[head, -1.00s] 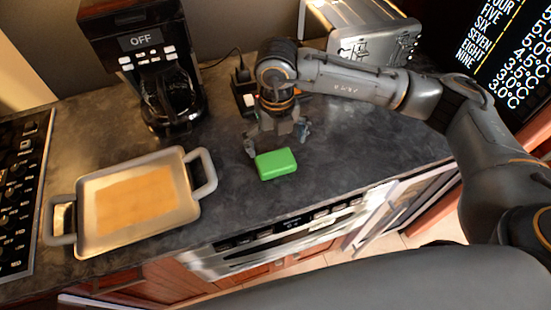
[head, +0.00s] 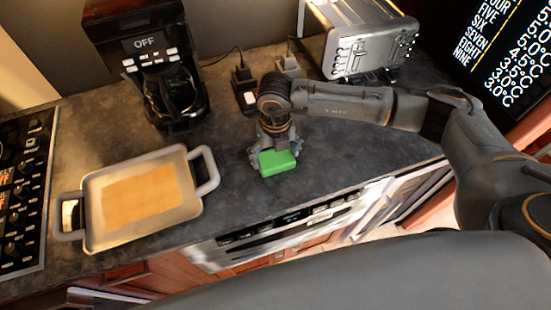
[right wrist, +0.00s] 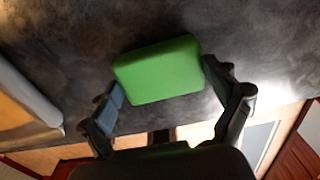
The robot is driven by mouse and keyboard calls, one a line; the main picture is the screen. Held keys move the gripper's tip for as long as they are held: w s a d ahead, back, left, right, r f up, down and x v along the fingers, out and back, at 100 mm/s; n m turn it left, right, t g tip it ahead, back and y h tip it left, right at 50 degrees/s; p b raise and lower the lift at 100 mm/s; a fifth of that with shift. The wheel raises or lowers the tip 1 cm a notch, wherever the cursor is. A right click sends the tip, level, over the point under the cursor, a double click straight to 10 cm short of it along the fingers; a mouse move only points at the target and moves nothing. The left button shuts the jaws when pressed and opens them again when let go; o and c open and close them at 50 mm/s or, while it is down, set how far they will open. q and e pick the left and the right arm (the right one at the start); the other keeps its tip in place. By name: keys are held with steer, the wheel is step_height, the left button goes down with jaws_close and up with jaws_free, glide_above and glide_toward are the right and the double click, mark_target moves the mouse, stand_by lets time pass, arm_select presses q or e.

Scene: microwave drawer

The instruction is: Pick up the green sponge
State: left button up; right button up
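The green sponge (head: 278,164) lies on the dark countertop near its front edge. In the right wrist view the sponge (right wrist: 158,70) sits between the two spread fingers of my right gripper (right wrist: 162,80). A fingertip is close to each side of the sponge; I cannot tell whether they touch it. In the head view my right gripper (head: 276,150) is right over the sponge and hides its back part. My left gripper is not in view.
A tray with handles (head: 186,207) stands to the left on the counter. A coffee maker (head: 157,60) and a toaster (head: 365,40) stand at the back, with plugs (head: 243,85) between them. The countertop around the sponge is clear.

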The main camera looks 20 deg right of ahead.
steer(key=shift+c, duration=0.4)
steer(key=shift+r+b, duration=0.35)
steer(key=shift+b, duration=0.15)
step_height(320, 180, up, 2)
steer(key=shift+r+b, duration=0.1)
steer(key=shift+b, duration=0.8)
arm_select(q)
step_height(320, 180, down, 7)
steer(key=b, duration=0.4)
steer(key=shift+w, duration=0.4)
arm_select(e)
steer(key=s+a+r, duration=0.3)
steer(key=s+r, duration=0.7)
steer(key=s, duration=0.3)
steer(key=shift+s+a, duration=0.25)
steer(key=shift+a, duration=0.1)
